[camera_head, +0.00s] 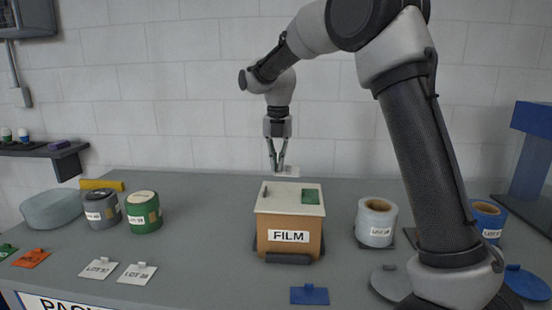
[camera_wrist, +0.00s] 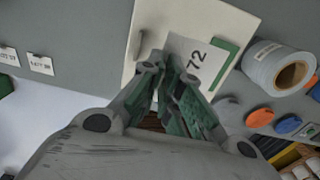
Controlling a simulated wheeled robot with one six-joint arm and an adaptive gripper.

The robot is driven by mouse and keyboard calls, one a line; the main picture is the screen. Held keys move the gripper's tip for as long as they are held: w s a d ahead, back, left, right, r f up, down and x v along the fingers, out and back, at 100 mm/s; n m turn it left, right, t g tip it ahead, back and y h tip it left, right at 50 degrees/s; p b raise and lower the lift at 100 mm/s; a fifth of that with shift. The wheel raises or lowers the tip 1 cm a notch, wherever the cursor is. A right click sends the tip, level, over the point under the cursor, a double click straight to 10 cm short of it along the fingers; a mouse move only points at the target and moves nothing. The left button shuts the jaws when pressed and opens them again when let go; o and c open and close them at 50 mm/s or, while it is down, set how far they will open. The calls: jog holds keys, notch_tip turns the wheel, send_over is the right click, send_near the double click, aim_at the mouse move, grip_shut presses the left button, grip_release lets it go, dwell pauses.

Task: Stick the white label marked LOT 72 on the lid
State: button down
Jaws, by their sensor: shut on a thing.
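A white label (camera_wrist: 196,62) with "72" readable in the wrist view is in my gripper (camera_head: 278,168). My gripper is shut on its tab; the "LOT" part is not readable. The label (camera_head: 290,172) is held roughly flat above the box, apart from the lid in the head view. The cream lid (camera_head: 275,203) lies on a tan box (camera_head: 290,247) marked FILM. A green patch (camera_head: 311,196) is on the lid's right side, and a small dark handle on its left. In the wrist view the label hides part of the lid (camera_wrist: 205,15) and green patch (camera_wrist: 228,49).
White labels (camera_head: 98,268) (camera_head: 137,274) and an orange one (camera_head: 31,258) lie at left. Grey (camera_head: 102,215) and green (camera_head: 143,218) rolls stand behind them. A clear film roll (camera_head: 377,225) stands right of the box. A blue label (camera_head: 310,296) lies in front.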

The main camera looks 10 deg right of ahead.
aim_at(277, 195)
jog(key=shift+f, duration=4)
jog(key=shift+f, duration=0.35)
jog(key=c, duration=1.5)
grip_release()
jog(key=shift+c, duration=0.2)
jog(key=o, duration=0.5)
jog(key=shift+o, duration=0.2)
jog(key=shift+a+r, duration=0.1)
jog(key=shift+r, duration=0.05)
jog(key=shift+r, duration=3.4)
